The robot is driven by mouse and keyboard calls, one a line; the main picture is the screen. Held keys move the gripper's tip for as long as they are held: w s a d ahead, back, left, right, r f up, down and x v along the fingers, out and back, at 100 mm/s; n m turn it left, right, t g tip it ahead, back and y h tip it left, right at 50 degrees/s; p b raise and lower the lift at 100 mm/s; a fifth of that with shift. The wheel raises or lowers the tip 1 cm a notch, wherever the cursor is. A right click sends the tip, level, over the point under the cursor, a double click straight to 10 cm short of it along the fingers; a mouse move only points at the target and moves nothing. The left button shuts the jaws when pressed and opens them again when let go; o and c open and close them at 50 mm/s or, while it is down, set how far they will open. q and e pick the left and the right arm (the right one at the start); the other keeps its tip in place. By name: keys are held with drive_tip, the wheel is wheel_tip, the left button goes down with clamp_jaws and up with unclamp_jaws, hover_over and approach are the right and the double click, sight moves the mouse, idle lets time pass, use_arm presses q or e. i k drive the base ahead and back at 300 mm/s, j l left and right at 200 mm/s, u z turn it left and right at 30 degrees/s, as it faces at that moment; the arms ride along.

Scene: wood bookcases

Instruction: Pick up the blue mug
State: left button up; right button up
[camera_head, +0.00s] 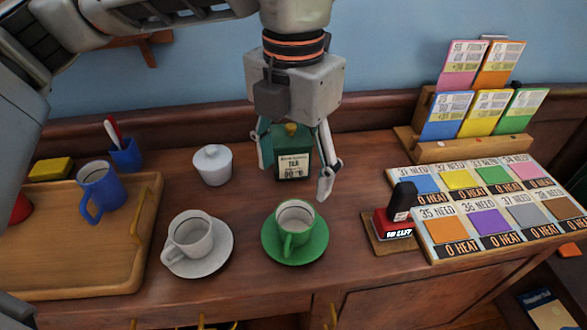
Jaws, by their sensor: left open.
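The blue mug (101,191) stands upright on the wooden tray (62,273) at the left, with its handle toward the lower left. My left gripper (296,183) points down over the middle of the sideboard, well to the right of the blue mug. Its fingers are apart, and the tea tin (293,165) shows between and behind them. I cannot tell whether they touch the tin. My right gripper is not in view.
A white mug (191,236) and a green mug (296,219) stand on saucers in front. A white lidded pot (212,165), a blue cup (125,155) with utensils, a yellow block (50,169), a stamp (397,218) and a card board (460,232) are around.

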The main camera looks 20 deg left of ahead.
sight(100, 182)
drive_tip(key=k, duration=1)
